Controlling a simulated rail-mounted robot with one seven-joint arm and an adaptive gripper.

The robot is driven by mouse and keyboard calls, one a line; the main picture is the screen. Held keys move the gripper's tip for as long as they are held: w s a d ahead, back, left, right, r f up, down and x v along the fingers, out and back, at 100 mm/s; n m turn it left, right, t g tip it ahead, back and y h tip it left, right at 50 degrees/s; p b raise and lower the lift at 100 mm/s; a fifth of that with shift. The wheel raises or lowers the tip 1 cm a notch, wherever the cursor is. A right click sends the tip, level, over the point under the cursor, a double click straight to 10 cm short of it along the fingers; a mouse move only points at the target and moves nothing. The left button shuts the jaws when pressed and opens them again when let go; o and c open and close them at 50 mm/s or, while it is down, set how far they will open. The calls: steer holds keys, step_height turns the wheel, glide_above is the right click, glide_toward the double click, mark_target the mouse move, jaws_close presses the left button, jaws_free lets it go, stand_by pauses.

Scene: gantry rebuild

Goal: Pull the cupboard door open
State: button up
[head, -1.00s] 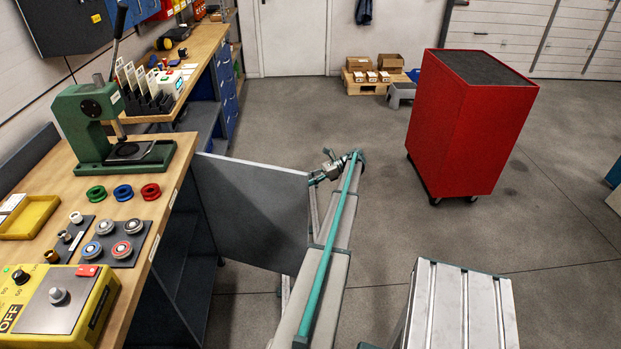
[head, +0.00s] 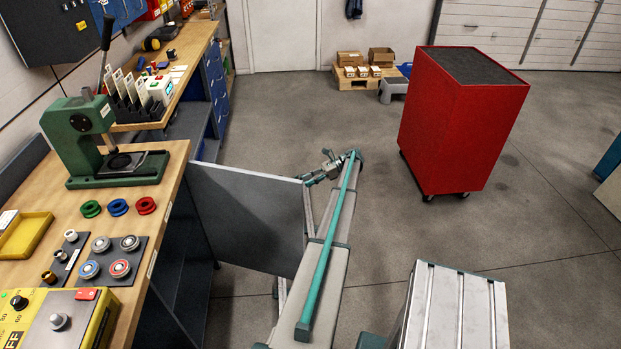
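The grey cupboard door (head: 245,215) under the workbench stands swung out wide, its panel reaching from the bench side into the aisle. The dark cupboard opening (head: 175,255) shows below the bench top. My gripper (head: 307,180) is at the door's free upper edge, at the far end of my arm. It is small in the view and partly behind the door, so I cannot tell whether its fingers are open or shut, or whether they touch the door.
The wooden workbench (head: 165,205) on the left bears a green press (head: 85,130), coloured rings and a yellow control box (head: 75,310). A red cabinet on wheels (head: 455,130) stands at the right. A grooved metal table (head: 455,305) stands at the front right. Open floor lies between.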

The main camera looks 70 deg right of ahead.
steer(key=shift+d+p, duration=0.35)
steer(key=shift+d, duration=0.15)
steer(key=shift+s, duration=0.1)
steer(key=shift+p, duration=0.35)
